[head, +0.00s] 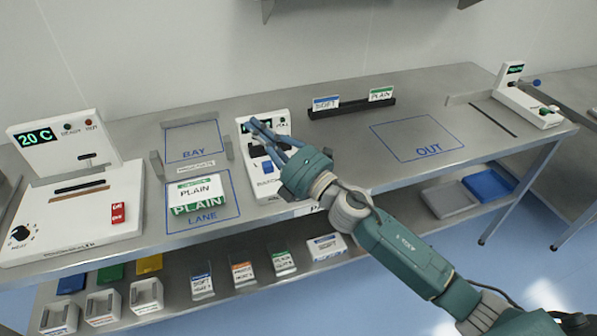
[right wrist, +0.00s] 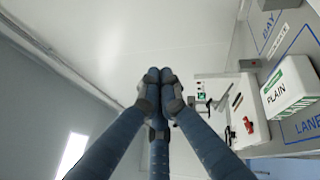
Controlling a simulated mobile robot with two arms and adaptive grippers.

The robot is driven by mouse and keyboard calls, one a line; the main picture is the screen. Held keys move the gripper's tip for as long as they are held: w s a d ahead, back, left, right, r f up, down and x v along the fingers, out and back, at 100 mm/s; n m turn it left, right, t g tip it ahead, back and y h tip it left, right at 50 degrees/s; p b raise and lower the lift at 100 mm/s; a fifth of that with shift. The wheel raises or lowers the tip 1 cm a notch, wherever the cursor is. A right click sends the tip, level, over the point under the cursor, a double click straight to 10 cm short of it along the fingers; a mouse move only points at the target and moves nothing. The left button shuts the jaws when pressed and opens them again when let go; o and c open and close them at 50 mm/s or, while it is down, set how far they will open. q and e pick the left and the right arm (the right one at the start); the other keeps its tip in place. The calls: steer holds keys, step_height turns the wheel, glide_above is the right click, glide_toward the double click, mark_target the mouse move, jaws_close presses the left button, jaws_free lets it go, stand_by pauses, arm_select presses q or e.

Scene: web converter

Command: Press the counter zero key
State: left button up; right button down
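A white console (head: 250,178) with a small dark display with green digits stands at the middle of the bench. My right gripper (head: 262,130) is in front of its upper part, its blue fingers drawn together and empty. The fingers hide part of the display and the panel below it, so I cannot make out a key marked zero. I cannot tell whether the fingertips touch the console. In the right wrist view the fingertips (right wrist: 160,76) meet, and the console does not show there. My left gripper is not in view.
A white machine (head: 72,215) reading "20 C" stands at the left. A PLAIN pack (head: 202,190) lies in the LANE outline beside the console. A black rack (head: 352,108) with two cards is behind. Another white device (head: 530,98) stands far right. The OUT area (head: 415,140) is clear.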

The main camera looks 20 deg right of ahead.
steer(key=a+r+n+g+y, duration=0.2)
steer(key=a+n+g+y, duration=0.3)
steer(key=n, duration=0.6)
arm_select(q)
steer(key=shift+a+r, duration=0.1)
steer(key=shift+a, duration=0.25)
arm_select(e)
steer(key=w+d+f+n+g+h, duration=0.1)
steer(key=d+f+n+g+h, duration=0.2)
steer(key=d, duration=0.5)
steer(key=w+d+f+n+g+h, duration=0.1)
steer(key=d+f+n+g+h, duration=0.2)
steer(key=d+f+n+h, duration=0.2)
steer(key=d+n+h, duration=0.1)
steer(key=d+n, duration=0.1)
steer(key=d, duration=0.1)
steer(key=shift+w+d, duration=0.15)
steer(key=shift+w, duration=0.25)
steer(key=shift+f, duration=0.1)
